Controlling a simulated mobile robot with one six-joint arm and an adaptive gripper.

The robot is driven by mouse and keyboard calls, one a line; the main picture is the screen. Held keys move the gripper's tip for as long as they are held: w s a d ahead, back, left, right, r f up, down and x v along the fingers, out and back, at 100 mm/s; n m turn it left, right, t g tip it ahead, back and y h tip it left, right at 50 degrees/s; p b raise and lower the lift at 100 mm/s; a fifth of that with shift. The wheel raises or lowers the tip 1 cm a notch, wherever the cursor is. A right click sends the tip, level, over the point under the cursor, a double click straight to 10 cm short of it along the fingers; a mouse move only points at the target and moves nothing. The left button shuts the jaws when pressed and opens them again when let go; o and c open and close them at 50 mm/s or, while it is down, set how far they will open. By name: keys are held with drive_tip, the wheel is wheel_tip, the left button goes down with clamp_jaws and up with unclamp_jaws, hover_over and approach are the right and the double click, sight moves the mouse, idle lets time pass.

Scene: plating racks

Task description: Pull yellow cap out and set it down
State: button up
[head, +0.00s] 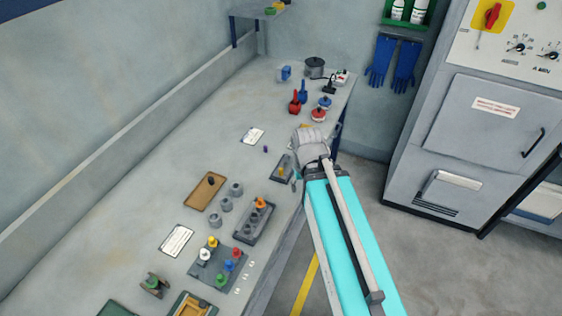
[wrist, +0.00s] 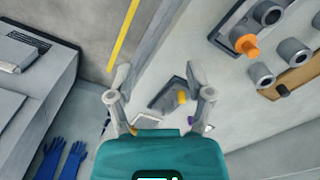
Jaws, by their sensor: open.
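In the wrist view a small yellow cap (wrist: 182,97) stands on a dark tray (wrist: 160,100), close beside the right finger in the picture. My gripper (wrist: 157,76) is open, with nothing between its fingers. In the head view my gripper (head: 296,178) is over the bench's right edge, beside the same dark tray (head: 275,174) and its yellow piece (head: 281,171). Another yellow cap (head: 213,241) stands on a grey board with several coloured caps. I cannot tell the height gap between my gripper and the tray.
A dark rack (head: 247,228) with an orange cap (head: 260,202) stands nearby on the bench, with several grey cylinders (head: 227,204) and a brown tray (head: 199,199) to its left. Red and blue items (head: 300,99) stand towards the far end. The bench's left side is mostly clear.

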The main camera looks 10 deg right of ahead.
sight(281, 169)
drive_tip(key=w+a+r+m+p, duration=0.1)
drive_tip(key=w+a+m, duration=0.1)
drive_tip(key=w+m, duration=0.5)
drive_tip(key=w+a+r+m+p, duration=0.1)
drive_tip(key=w+r+m+p, duration=0.1)
drive_tip(key=w+m, duration=0.6)
drive_tip(key=shift+w+a+m, duration=0.3)
drive_tip(key=shift+w+a, duration=0.1)
drive_tip(key=shift+w, duration=0.85)
drive_tip(key=shift+f, duration=0.15)
wheel_tip(281, 169, down, 14)
drive_tip(key=b, duration=1.4)
drive_tip(key=shift+r, duration=0.2)
clamp_jaws()
drive_tip(key=shift+r+p, duration=0.25)
drive_tip(key=shift+p, duration=0.05)
